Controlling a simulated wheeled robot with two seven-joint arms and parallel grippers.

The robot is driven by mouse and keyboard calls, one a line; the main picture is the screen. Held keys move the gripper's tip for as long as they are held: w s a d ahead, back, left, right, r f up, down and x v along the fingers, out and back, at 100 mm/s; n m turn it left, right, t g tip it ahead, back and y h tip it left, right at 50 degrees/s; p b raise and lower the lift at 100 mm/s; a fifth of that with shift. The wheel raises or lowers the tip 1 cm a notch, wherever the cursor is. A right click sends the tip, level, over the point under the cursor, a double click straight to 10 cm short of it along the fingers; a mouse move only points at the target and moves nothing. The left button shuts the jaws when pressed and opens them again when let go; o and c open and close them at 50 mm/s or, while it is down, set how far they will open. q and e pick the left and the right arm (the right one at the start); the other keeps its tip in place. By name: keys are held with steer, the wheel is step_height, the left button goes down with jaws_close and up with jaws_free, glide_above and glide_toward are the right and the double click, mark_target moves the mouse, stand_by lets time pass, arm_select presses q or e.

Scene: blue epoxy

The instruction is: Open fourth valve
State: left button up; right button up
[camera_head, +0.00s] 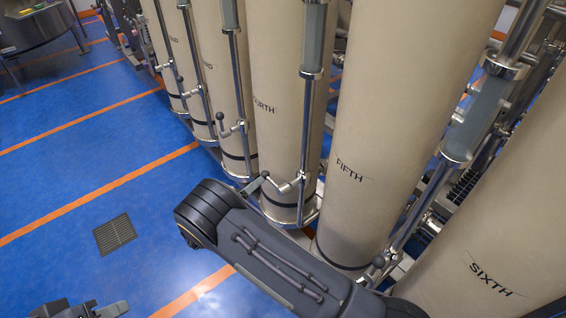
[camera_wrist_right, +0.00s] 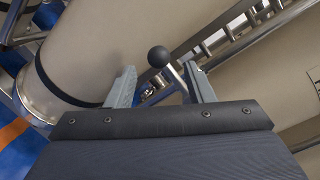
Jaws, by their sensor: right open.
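The beige column marked FOURTH (camera_head: 277,90) stands at the middle of the head view. Its valve handle (camera_head: 291,185), a metal lever with a black ball knob, sits low on the front pipe. My right gripper (camera_head: 256,186) is beside this handle, partly hidden by my dark forearm. In the right wrist view my right gripper (camera_wrist_right: 159,70) is open, with its two grey fingers apart. A black ball knob (camera_wrist_right: 158,57) shows between the fingertips, its lever running close to the right finger; I cannot tell whether they touch. Part of my left gripper (camera_head: 112,309) shows at the bottom left edge.
The FIFTH column (camera_head: 390,110) and the SIXTH column (camera_head: 500,250) stand to the right, with metal pipes between. Another ball-knob handle (camera_head: 222,122) is left of the fourth. A floor grate (camera_head: 115,234) lies in the open blue floor at left. A table (camera_head: 35,28) stands far left.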

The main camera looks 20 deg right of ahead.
steer(key=x, duration=0.8)
steer(key=shift+a, duration=0.1)
jaws_close()
